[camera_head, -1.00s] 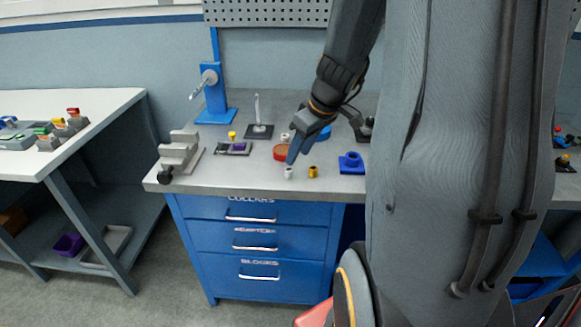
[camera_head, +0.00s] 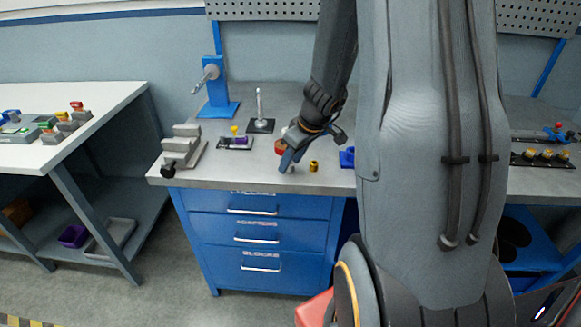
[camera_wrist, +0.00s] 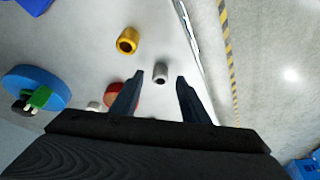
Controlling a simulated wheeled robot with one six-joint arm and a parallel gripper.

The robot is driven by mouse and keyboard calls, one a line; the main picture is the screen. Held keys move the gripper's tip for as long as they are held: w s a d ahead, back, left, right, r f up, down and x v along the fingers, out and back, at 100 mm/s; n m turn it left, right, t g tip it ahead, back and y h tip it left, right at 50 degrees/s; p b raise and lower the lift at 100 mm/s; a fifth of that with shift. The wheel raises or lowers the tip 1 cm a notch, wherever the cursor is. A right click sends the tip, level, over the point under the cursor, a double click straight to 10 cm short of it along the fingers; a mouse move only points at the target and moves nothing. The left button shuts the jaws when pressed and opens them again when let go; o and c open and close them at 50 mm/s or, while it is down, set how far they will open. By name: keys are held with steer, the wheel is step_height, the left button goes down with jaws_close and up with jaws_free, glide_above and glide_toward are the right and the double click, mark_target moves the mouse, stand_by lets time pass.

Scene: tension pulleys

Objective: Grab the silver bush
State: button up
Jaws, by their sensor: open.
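The silver bush (camera_wrist: 160,72) is a small grey-silver ring with a dark bore, standing on the bench top. In the wrist view it sits between and slightly beyond the tips of my open gripper (camera_wrist: 159,77), with nothing held. In the head view my gripper (camera_head: 289,166) is low over the bench near its front edge, and the silver bush is mostly hidden behind the fingers. A gold bush (camera_wrist: 127,40) stands beside it; it also shows in the head view (camera_head: 314,166).
A red round part (camera_head: 280,147) lies behind my gripper. A blue block (camera_head: 347,157) is at right. A blue disc (camera_wrist: 36,88) and a pale bush (camera_wrist: 94,106) are near my gripper.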

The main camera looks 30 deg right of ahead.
jaws_close()
steer(key=shift+r, duration=0.1)
